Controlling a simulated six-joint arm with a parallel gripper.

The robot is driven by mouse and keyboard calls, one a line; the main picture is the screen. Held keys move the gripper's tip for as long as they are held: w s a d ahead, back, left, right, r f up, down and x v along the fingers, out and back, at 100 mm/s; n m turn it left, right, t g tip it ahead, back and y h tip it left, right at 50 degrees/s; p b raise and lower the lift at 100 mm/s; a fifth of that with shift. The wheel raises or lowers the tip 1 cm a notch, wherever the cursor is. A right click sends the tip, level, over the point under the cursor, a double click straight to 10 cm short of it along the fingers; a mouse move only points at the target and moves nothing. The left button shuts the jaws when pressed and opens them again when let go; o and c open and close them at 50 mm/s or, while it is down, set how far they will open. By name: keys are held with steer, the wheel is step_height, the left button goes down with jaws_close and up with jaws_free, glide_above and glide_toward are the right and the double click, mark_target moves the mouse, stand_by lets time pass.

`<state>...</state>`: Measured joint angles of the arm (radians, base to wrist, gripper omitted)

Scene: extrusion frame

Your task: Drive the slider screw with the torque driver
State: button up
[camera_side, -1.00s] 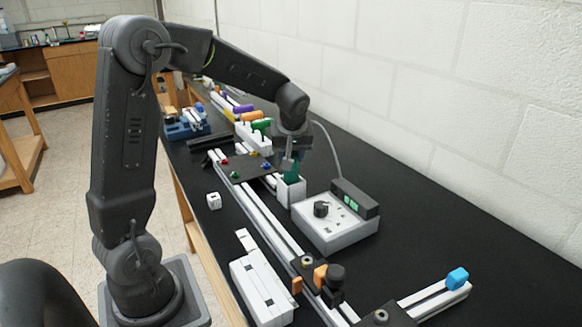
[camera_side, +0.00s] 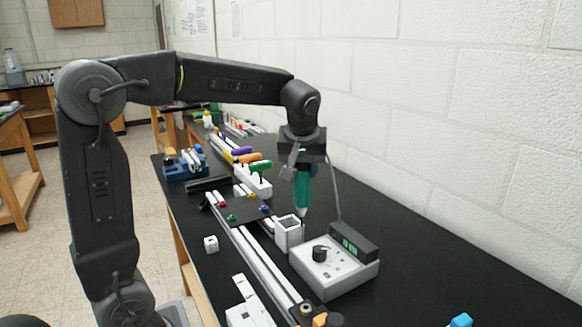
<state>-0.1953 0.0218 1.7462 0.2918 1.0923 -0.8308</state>
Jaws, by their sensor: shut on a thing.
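My gripper (camera_side: 304,166) is shut on the teal torque driver (camera_side: 302,193) and holds it upright, dark bit down. The bit end is near the right edge of the white square holder (camera_side: 288,237) in the picture; I cannot tell its exact height. The long aluminium rail (camera_side: 262,262) runs toward the bottom edge. A black bracket with a brass-coloured ring (camera_side: 305,309) and an orange part (camera_side: 326,320) sits at its near end, cut off by the frame. I cannot make out the slider screw.
The driver's control box (camera_side: 335,272) stands right of the rail, with a cable rising from it. A dark plate (camera_side: 240,206) with coloured knobs lies across the rail's far end.

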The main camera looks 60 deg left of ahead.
steer(key=s+d+m+t+h, duration=0.1)
steer(key=s+d+m, duration=0.2)
steer(key=s+d, duration=0.2)
steer(key=s+d+r+m+h, duration=0.1)
steer(key=s+d+m, duration=0.2)
steer(key=d, duration=0.9)
steer(key=shift+s+d+r+m+t, duration=0.25)
steer(key=shift+s+m+t, duration=0.15)
steer(key=shift+s, duration=0.55)
steer(key=shift+f, duration=3.75)
steer(key=shift+r, duration=0.1)
steer(key=shift+r, duration=1.75)
